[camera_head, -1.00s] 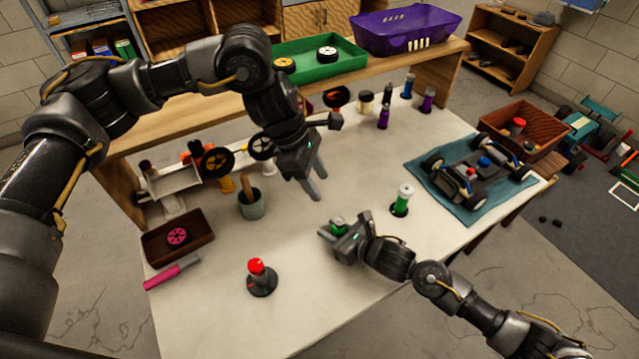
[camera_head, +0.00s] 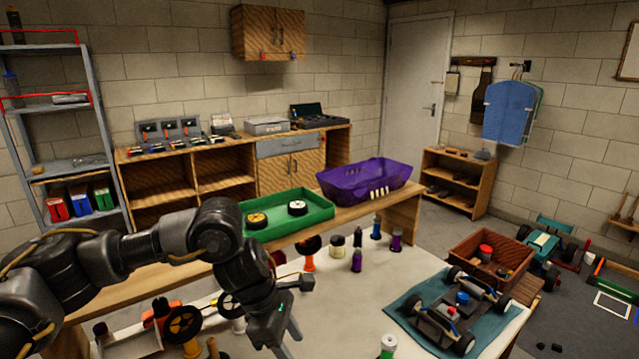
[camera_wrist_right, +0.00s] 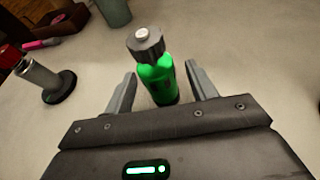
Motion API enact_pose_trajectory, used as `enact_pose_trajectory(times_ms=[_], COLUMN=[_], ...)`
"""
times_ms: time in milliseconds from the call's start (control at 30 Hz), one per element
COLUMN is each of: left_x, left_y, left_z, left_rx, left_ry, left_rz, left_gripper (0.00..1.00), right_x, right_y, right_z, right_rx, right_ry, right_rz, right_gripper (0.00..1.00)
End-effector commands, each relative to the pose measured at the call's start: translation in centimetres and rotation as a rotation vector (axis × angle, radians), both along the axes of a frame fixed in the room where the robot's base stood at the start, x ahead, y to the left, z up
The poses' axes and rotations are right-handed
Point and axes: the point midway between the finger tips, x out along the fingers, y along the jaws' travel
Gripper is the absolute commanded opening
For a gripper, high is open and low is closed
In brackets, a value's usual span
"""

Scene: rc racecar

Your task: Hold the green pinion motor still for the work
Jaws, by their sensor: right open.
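The green pinion motor (camera_wrist_right: 160,82) stands in the right wrist view, a green cylinder with a dark grey cap and a pale tip. My right gripper (camera_wrist_right: 161,90) is open, with one finger on each side of the motor. A gap shows between each finger and the motor. The right gripper is outside the head view. My left gripper (camera_head: 274,340) hangs over the table at the bottom of the head view, its fingers apart and cut off by the lower edge. Nothing shows between them.
A white-capped green container (camera_head: 388,347) stands at the head view's lower edge. A car chassis (camera_head: 450,312) sits on a teal mat (camera_head: 412,308). Purple bottles (camera_head: 356,260) stand farther back. In the wrist view, a red-topped post (camera_wrist_right: 42,75) is at left.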

Motion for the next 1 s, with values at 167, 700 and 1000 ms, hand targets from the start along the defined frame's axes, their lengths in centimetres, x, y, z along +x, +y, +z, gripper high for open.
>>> enact_pose_trajectory(times_ms=[167, 700, 1000], left_x=[0.0, 0.0, 0.0], left_y=[0.0, 0.0, 0.0], left_z=[0.0, 0.0, 0.0], left_rx=[0.000, 0.000, 0.000], left_ry=[0.000, 0.000, 0.000], left_rz=[0.000, 0.000, 0.000], left_gripper=[0.46, 0.46, 0.46], right_x=[-2.2, -5.0, -5.0], right_y=[-3.1, -6.6, -6.6], right_z=[1.5, 3.5, 3.4], right_rx=[-0.002, 0.000, 0.001], right_ry=[0.000, 0.000, 0.001], right_rz=[-0.001, -0.001, 0.000], right_gripper=[0.57, 0.57, 0.57])
